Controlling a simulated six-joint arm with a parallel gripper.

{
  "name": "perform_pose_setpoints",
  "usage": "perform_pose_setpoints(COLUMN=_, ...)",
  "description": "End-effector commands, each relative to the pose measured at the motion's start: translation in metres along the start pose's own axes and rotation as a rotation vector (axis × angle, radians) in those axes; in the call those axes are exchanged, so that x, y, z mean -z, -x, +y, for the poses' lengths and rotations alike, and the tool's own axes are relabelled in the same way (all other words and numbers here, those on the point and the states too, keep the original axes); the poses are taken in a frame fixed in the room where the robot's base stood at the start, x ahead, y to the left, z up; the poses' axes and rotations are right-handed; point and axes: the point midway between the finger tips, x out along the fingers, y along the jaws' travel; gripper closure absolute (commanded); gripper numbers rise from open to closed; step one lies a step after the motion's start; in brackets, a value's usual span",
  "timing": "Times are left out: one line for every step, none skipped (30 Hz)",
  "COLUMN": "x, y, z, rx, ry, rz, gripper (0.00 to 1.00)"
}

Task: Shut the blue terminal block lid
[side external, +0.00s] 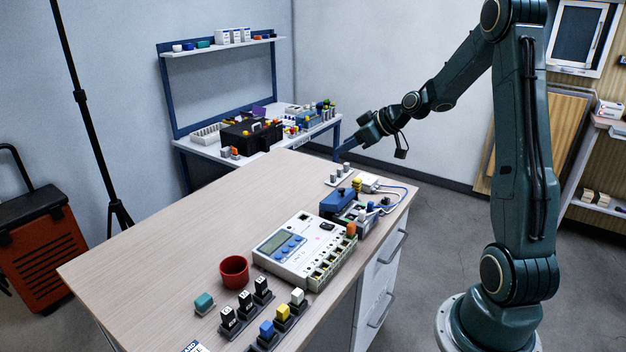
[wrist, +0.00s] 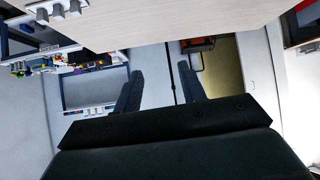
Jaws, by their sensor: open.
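The blue lid (side external: 338,200) is on the terminal block (side external: 353,213) near the right edge of the table in the side view. It stands raised and tilted above the block's left part; its exact angle is hard to tell. My gripper (side external: 344,151) is beyond the table's far right corner, above table height, apart from the lid and block. In the wrist view my gripper (wrist: 161,88) has its two dark fingers spread with nothing between them. The lid and block are not visible in the wrist view.
A white device with a screen (side external: 305,250) sits in front of the block. Wires (side external: 395,190) and a white box (side external: 369,182) lie beside it. Small grey parts (side external: 340,175) stand behind it. A red cup (side external: 234,270) is nearer left. The table's left half (side external: 190,240) is mostly clear.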

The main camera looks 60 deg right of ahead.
Motion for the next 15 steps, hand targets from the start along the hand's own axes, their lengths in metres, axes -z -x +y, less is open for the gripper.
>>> perform_pose_setpoints(x=-0.003, y=0.0, z=0.0, rx=0.001, ry=0.004, rz=-0.06, gripper=0.59)
perform_pose_setpoints(x=-0.005, y=0.0, z=0.0, rx=0.001, ry=0.002, rz=-0.098, gripper=0.59)
perform_pose_setpoints(x=-0.009, y=0.002, z=0.001, rx=-0.001, ry=-0.005, rz=-0.149, gripper=0.59)
perform_pose_setpoints(x=-0.012, y=0.003, z=0.002, rx=-0.004, ry=-0.01, rz=-0.186, gripper=0.59)
perform_pose_setpoints(x=-0.014, y=0.004, z=0.003, rx=-0.007, ry=-0.017, rz=-0.222, gripper=0.59)
perform_pose_setpoints(x=-0.018, y=0.007, z=0.004, rx=-0.013, ry=-0.027, rz=-0.268, gripper=0.59)
perform_pose_setpoints(x=-0.019, y=0.009, z=0.004, rx=-0.018, ry=-0.035, rz=-0.3, gripper=0.59)
perform_pose_setpoints(x=-0.021, y=0.011, z=0.005, rx=-0.022, ry=-0.043, rz=-0.329, gripper=0.59)
perform_pose_setpoints(x=-0.023, y=0.014, z=0.005, rx=-0.029, ry=-0.056, rz=-0.366, gripper=0.59)
perform_pose_setpoints(x=-0.024, y=0.016, z=0.006, rx=-0.034, ry=-0.065, rz=-0.391, gripper=0.59)
perform_pose_setpoints(x=-0.025, y=0.018, z=0.006, rx=-0.039, ry=-0.073, rz=-0.413, gripper=0.59)
perform_pose_setpoints(x=-0.026, y=0.021, z=0.006, rx=-0.044, ry=-0.083, rz=-0.439, gripper=0.59)
perform_pose_setpoints(x=-0.027, y=0.022, z=0.007, rx=-0.049, ry=-0.091, rz=-0.455, gripper=0.59)
perform_pose_setpoints(x=-0.028, y=0.024, z=0.007, rx=-0.052, ry=-0.097, rz=-0.468, gripper=0.59)
perform_pose_setpoints(x=-0.029, y=0.026, z=0.007, rx=-0.056, ry=-0.104, rz=-0.483, gripper=0.59)
